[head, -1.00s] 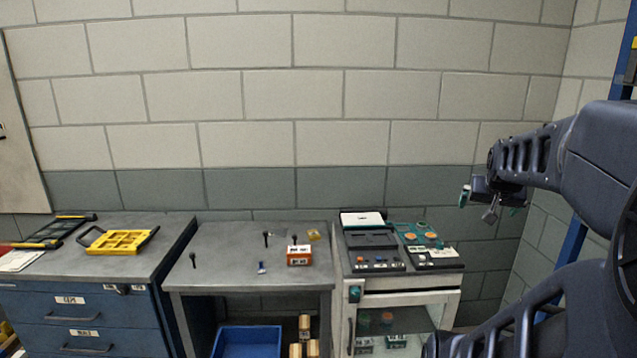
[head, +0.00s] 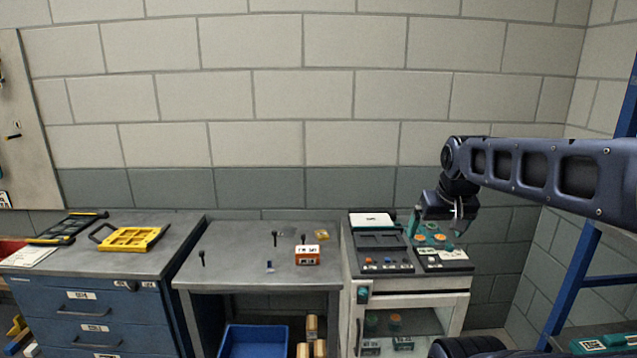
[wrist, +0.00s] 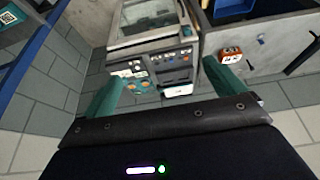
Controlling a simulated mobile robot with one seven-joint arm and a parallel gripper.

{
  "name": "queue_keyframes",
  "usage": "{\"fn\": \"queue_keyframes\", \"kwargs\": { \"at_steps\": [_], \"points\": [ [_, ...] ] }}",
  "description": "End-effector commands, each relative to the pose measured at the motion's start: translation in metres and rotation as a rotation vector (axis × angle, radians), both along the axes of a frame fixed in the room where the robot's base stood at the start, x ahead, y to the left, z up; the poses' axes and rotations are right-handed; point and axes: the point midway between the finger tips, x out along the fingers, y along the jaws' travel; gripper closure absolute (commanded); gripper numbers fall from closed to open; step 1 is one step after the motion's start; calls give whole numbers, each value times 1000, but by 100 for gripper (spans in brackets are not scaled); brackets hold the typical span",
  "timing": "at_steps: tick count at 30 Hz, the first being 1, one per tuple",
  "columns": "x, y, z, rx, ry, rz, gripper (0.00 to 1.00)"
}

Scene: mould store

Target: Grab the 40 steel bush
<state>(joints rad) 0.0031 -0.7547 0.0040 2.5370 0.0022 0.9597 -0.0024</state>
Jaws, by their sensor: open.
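I cannot pick out a steel bush marked 40 for certain. Small parts lie in the dark tray (head: 386,266) on the white cabinet, some blue and orange; their labels are too small to read. Beside it is a green tray (head: 421,241) with round orange pieces, partly behind my gripper. My gripper (wrist: 163,88) has its two green fingers spread apart with nothing between them. In the head view it hangs above the right part of the cabinet top. The trays also show in the wrist view, beyond the fingers.
The middle grey table (head: 226,272) carries an orange box (head: 307,255), several black upright pins and a small blue piece. A yellow frame tray (head: 131,238) lies on the left drawer cabinet. A blue bin (head: 255,340) stands below the table. A blue post (head: 583,262) rises at the right.

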Motion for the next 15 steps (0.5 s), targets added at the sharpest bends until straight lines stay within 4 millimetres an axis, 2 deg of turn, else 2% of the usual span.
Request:
{"fn": "queue_keyframes", "kwargs": {
  "at_steps": [1, 3, 11, 15],
  "points": [
    [0, 0, 0, 0, 0, 0, 16],
    [0, 0, 0, 0, 0, 0, 29],
    [0, 0, 0, 1, -1, -2, 29],
    [10, -9, 6, 7, -23, -40, 29]
  ]
}}
